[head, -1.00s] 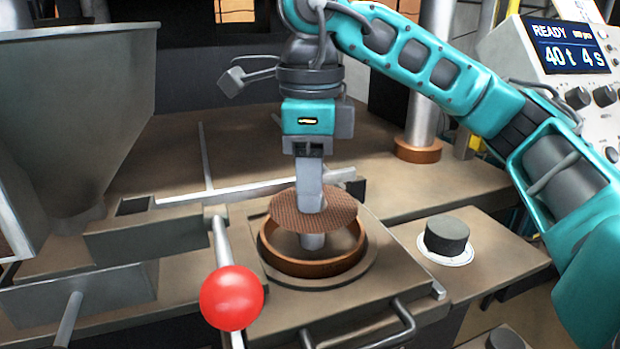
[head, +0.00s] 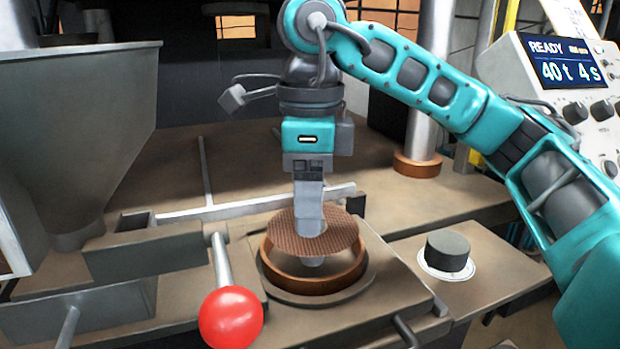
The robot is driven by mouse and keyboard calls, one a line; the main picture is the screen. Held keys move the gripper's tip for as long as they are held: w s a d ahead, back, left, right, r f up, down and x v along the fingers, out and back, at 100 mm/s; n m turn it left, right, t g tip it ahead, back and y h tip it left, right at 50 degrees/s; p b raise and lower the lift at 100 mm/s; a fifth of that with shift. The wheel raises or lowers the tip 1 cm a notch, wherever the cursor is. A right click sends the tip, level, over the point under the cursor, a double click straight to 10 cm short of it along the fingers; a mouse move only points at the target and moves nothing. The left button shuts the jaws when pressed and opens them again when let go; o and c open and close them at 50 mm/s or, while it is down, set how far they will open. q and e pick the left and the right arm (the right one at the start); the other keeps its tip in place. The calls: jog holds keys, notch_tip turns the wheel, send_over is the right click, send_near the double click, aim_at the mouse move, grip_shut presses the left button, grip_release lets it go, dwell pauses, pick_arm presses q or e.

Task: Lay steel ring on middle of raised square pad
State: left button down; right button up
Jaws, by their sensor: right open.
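A thin pale metallic ring (head: 446,274), the one that looks like the steel ring, lies around the foot of a black cylinder (head: 447,250) on a brown block at right. Which surface is the raised square pad I cannot tell; a square brown plate (head: 395,312) stands under the round copper-coloured mould (head: 312,286). The disc sits at or just above the mould's rim; contact is unclear. My left gripper is out of view.
A red ball-ended lever (head: 231,317) stands in front of the mould at left. A grey hopper (head: 80,130) fills the left. A steel column (head: 422,90) and a control panel (head: 570,72) stand at right.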

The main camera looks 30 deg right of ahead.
notch_tip(320, 180, up, 13)
jog(key=p, duration=0.3)
jog(key=shift+s+f, duration=0.1)
jog(key=shift+f, duration=0.05)
dwell(0.3)
